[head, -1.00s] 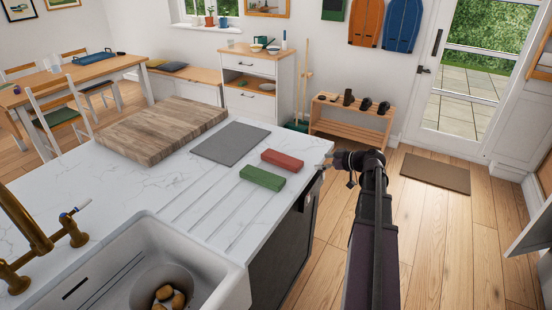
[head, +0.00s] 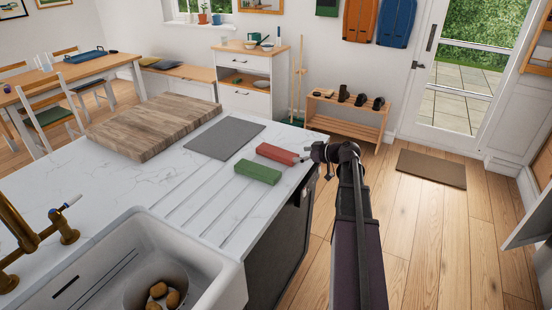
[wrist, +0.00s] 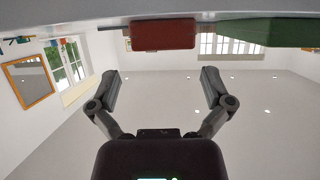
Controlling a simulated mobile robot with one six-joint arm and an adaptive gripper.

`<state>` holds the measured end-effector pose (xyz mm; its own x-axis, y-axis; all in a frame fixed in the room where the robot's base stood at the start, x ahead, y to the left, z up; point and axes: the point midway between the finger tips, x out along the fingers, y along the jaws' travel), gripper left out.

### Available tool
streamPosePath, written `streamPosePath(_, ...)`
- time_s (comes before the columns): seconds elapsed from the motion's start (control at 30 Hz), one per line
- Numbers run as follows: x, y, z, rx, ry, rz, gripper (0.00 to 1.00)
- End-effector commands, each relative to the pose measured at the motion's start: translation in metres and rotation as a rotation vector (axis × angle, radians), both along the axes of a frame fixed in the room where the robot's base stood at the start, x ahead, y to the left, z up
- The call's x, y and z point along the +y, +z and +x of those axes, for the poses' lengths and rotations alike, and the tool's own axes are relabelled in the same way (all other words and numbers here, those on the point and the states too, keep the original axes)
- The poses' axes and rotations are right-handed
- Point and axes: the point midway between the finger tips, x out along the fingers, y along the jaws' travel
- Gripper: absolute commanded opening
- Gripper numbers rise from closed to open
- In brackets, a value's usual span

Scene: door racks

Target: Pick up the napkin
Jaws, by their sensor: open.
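A red block-like item (head: 277,154) and a green block-like item (head: 257,172) lie side by side near the right edge of the white counter (head: 110,195). A flat grey rectangle (head: 224,138) lies behind them. I cannot tell which of these is the napkin. My gripper (head: 310,154) is at the counter's right edge, close to the right end of the red item. In the wrist view, which looks upside down, my gripper (wrist: 161,77) is open and empty. The red item (wrist: 163,36) shows ahead between its fingers, and the green item (wrist: 265,31) is to the right.
A thick wooden board (head: 155,125) lies on the counter's far part. A white sink (head: 215,285) with several brown round items is at the near side, beside a brass tap (head: 25,240). A shoe rack (head: 345,120) stands behind.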

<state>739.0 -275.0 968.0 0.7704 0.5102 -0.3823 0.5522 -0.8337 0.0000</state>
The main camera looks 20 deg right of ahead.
Motion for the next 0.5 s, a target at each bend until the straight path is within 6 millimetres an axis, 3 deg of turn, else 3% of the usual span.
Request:
streamPosePath(0.17, 0.0082, -0.0067, 0.0120, 0.000, 0.002, 0.001, 1.00)
streamPosePath(0.5, 0.0100, -0.0064, 0.0135, 0.000, 0.001, 0.000, 1.00)
